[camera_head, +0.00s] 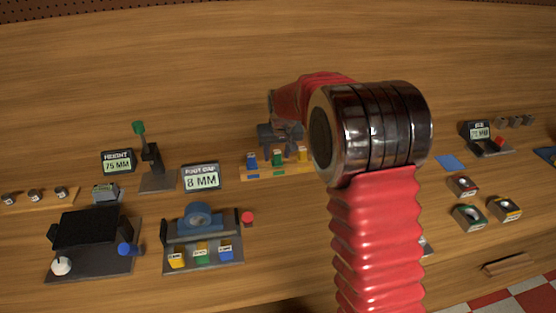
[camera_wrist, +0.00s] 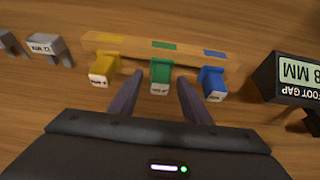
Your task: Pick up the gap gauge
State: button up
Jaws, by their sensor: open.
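Three small gauges with white labels stand at a wooden rack (camera_head: 270,173): blue (camera_head: 252,160), green (camera_head: 277,158) and yellow (camera_head: 302,154). In the wrist view the rack (camera_wrist: 137,45) shows with the yellow gauge (camera_wrist: 103,68), the green gauge (camera_wrist: 160,73) and the blue gauge (camera_wrist: 211,82). The labels are too small to read surely. My gripper (camera_wrist: 160,79) is open and empty, its fingers on either side of the green gauge's near end. I cannot tell whether they touch it. In the head view my gripper (camera_head: 280,137) is just above and behind the rack.
A "FOOT GAP 8 MM" display (camera_head: 200,178) stands left of the rack; it also shows in the wrist view (camera_wrist: 296,78). A fixture (camera_head: 203,250) with coloured blocks is in front of it. A "HEIGHT 75 MM" display (camera_head: 117,162) is farther left. Coloured-top blocks (camera_head: 468,217) lie right.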

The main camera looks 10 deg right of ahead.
aim_at(277, 151)
jog(key=shift+w+f, duration=0.15)
jog(key=shift+f, duration=0.1)
jog(key=shift+c, duration=0.5)
jog(key=c, duration=0.9)
jog(key=shift+c, duration=0.2)
jog(key=shift+r, duration=0.1)
notch_tip(277, 151, up, 10)
jog(key=shift+f, duration=0.2)
jog(key=shift+r, duration=0.15)
